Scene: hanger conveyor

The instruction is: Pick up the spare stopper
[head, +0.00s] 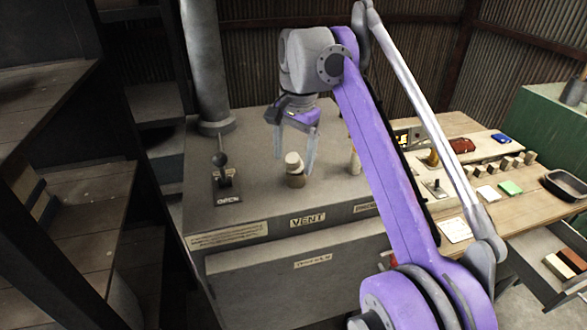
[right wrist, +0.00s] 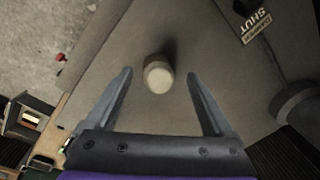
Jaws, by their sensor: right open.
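A small stopper with a cream top and a brown lower part (head: 294,170) stands upright on the grey bench top, above the VENT label. In the right wrist view its round pale top (right wrist: 158,76) shows between the finger ends. My right gripper (head: 294,163) is open and empty, pointing down over it, with one finger to each side. The fingers also show spread in the right wrist view (right wrist: 160,73); I cannot tell whether they touch it. A second pale upright piece (head: 354,161) is partly hidden by my right arm. My left gripper is not in view.
A black-knobbed lever (head: 222,168) stands left on the bench, in front of a thick grey pipe (head: 206,65). Dark wooden shelves (head: 75,205) are at the left. A wooden table (head: 530,215) with small blocks, cards and a dark tray (head: 566,184) is at the right.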

